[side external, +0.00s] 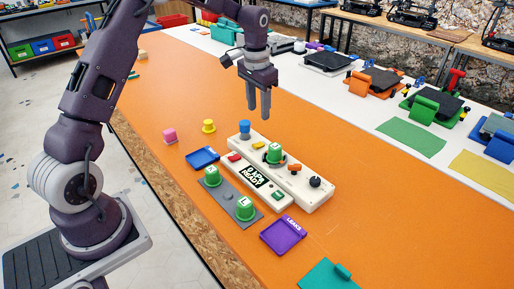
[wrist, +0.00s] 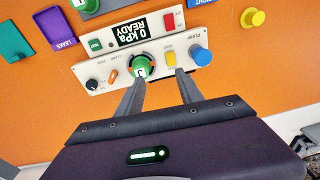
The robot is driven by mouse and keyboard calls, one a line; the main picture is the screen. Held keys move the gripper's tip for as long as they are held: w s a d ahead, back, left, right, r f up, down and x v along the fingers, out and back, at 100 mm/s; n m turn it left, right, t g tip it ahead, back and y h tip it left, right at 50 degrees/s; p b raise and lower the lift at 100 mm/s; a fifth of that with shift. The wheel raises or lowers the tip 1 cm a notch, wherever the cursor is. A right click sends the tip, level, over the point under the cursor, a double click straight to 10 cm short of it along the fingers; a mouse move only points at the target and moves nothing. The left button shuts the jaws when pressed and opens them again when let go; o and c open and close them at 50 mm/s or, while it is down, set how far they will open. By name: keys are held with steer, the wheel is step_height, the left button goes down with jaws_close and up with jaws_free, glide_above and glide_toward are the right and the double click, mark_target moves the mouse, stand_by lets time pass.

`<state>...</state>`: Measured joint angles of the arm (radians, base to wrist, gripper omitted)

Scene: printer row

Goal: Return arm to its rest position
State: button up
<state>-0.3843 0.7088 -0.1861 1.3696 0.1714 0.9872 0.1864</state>
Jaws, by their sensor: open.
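My gripper (side external: 258,112) hangs in the air, fingers down, above and behind the white control panel (side external: 312,201). Its two fingers are apart with nothing between them. In the wrist view the gripper (wrist: 158,77) points towards a green capped piece (wrist: 143,68) seated on the panel. That green piece (side external: 274,152) stands upright in the side view, clear of the fingers. The panel display (side external: 257,176) reads 0 kPa READY. My arm reaches over the orange table from the left.
A grey plate (side external: 229,194) bears green capped pieces. A blue tray (side external: 202,157), a purple tray (side external: 283,235), a yellow piece (side external: 208,126) and a pink piece (side external: 170,135) lie around the panel. Printers line the white strip behind. Bare orange table surrounds these things.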

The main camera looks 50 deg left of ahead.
steer(key=s+d+r+t, duration=0.1)
steer(key=s+d+r, duration=0.4)
steer(key=s+r, duration=0.25)
steer(key=s+d+r+t, duration=0.1)
steer(key=s+d+r, duration=0.3)
steer(key=s+r, duration=0.35)
steer(key=s+d+f+t, duration=0.1)
steer(key=s+d, duration=0.1)
steer(key=s, duration=0.7)
steer(key=s+d+f+t, duration=0.1)
steer(key=s+d, duration=0.2)
steer(key=s, duration=0.5)
steer(key=shift+s+t, duration=0.4)
